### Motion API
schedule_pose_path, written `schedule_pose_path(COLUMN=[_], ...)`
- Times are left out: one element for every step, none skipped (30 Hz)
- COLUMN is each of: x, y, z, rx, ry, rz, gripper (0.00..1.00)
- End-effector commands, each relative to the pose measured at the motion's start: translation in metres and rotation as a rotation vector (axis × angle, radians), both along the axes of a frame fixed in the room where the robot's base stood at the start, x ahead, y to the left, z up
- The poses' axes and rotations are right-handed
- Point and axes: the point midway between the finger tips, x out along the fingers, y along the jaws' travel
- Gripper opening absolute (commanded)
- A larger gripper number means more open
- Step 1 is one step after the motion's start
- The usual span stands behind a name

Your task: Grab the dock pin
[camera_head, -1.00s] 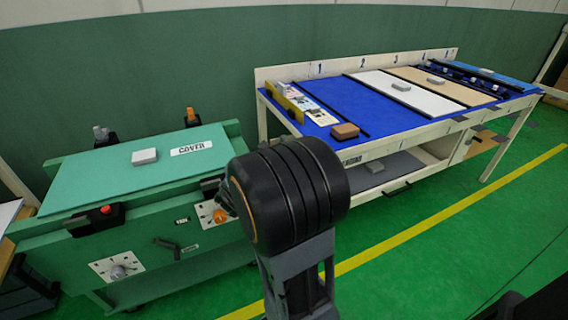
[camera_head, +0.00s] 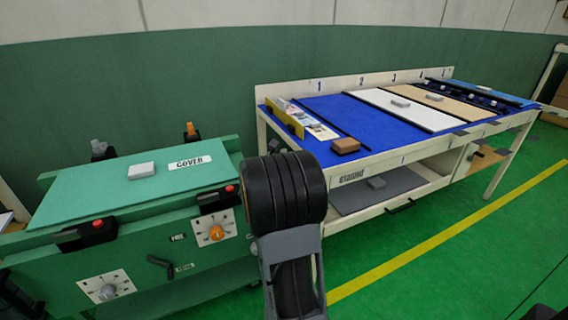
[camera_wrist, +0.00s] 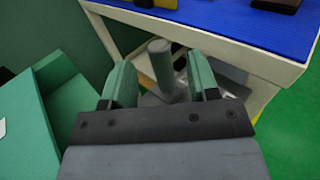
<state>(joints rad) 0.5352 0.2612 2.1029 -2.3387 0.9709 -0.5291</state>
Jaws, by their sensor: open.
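A grey upright post with a rounded top, which looks like the dock pin (camera_wrist: 160,62), shows in the wrist view on a grey base. My gripper (camera_wrist: 162,82) is open, with a green-faced finger on each side of the post in the picture. No contact with either finger shows, and I cannot tell how far beyond the fingertips the post stands. In the head view my black arm joint stands in front of the gap between cabinet and table, and neither the gripper nor the pin can be made out.
The green cabinet (camera_head: 75,207) with a COVER label, knobs and red buttons is on the left. The staging table (camera_head: 345,176) with a blue top stands on the right, its leg close beside the gripper in the wrist view. Green floor (camera_head: 440,275) is clear at front right.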

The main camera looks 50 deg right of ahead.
Motion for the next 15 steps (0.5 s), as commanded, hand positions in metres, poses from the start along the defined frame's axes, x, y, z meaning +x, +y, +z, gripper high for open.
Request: schedule_pose_path(x=[0.002,0.004,0.006,0.008,0.009,0.010,0.011,0.012,0.013,0.013,0.014,0.014,0.014,0.014,0.014], y=[-0.008,-0.012,-0.017,-0.020,-0.023,-0.026,-0.029,-0.030,-0.032,-0.033,-0.033,-0.034,-0.034,-0.034,-0.033], z=[-0.004,-0.004,-0.005,-0.003,-0.003,-0.003,-0.003,-0.003,-0.003,-0.002,-0.002,-0.002,-0.002,-0.002,-0.002], rx=[0.000,-0.001,-0.001,-0.001,-0.001,-0.001,-0.001,0.000,0.000,0.000,0.000,0.000,0.000,0.000,0.000], ry=[0.000,0.000,0.001,0.000,0.000,0.000,0.000,0.001,0.000,0.000,0.000,0.000,0.000,0.000,0.000], rz=[-0.003,-0.003,-0.002,-0.002,-0.002,-0.002,-0.001,-0.001,0.000,0.000,0.000,0.000,0.000,0.000,0.000], gripper=[0.54,0.54,0.54,0.54,0.54,0.54,0.54,0.54,0.54,0.54,0.54,0.54,0.54,0.54,0.54])
